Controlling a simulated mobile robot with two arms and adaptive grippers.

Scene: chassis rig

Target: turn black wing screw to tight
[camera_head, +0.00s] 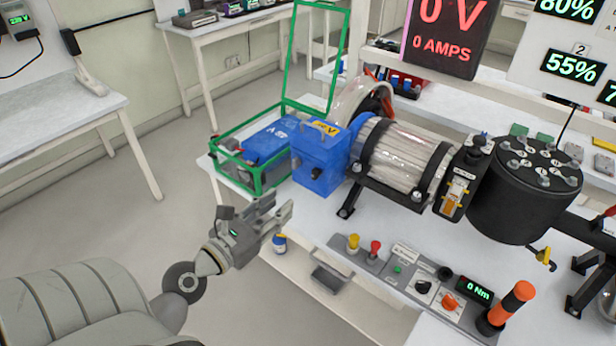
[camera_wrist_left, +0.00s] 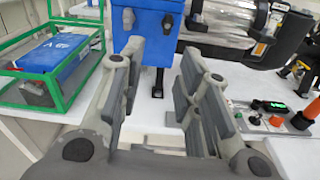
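A blue box (camera_head: 318,158) stands on the table at the left end of the rig, with small dark knobs on its front face. One of them, a dark knob (camera_head: 316,173), may be the black wing screw; it is too small to be sure of its shape or how tight it is. In the left wrist view the blue box (camera_wrist_left: 150,45) is ahead, with a dark knob (camera_wrist_left: 168,22) on its face. My left gripper (camera_head: 279,207) is in front of and below the box, apart from it. Its fingers (camera_wrist_left: 157,75) are spread and empty. My right gripper is out of view.
A green-framed case (camera_head: 257,183) with a blue battery (camera_head: 268,138) stands left of the box. A clear cylinder (camera_head: 408,155) and a black drum (camera_head: 525,195) are to the right. A control panel (camera_head: 408,280) lies along the front edge. Floor at left is free.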

